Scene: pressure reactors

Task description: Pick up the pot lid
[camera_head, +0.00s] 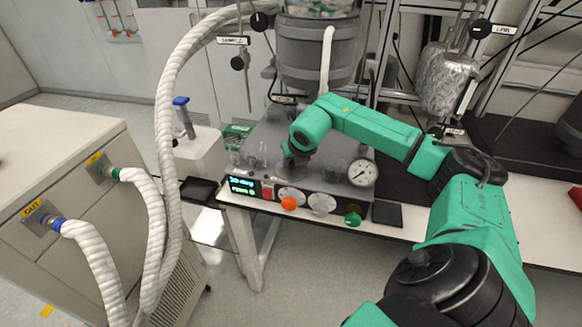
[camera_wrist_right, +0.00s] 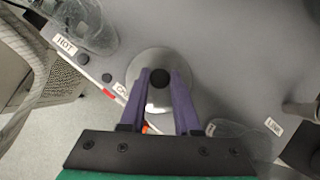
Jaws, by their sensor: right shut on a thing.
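The pot lid (camera_wrist_right: 159,98) is a round, shiny metal disc with a black knob (camera_wrist_right: 160,78) at its middle, in the upper middle of the right wrist view. My right gripper's purple fingers (camera_wrist_right: 161,76) reach over the lid, one on each side of the knob, and are shut on it. In the head view my right gripper (camera_head: 289,152) is low over the left part of the grey reactor unit, and my green arm hides most of the lid there. I cannot tell whether the lid rests or is lifted. My left gripper is not in view.
The reactor unit (camera_head: 262,140) has glassware on top, a round gauge (camera_head: 362,173) and coloured front knobs. Thick white hoses (camera_head: 166,130) run at the left from a cabinet (camera_head: 60,130). A foil-wrapped flask (camera_head: 446,80) hangs at the right.

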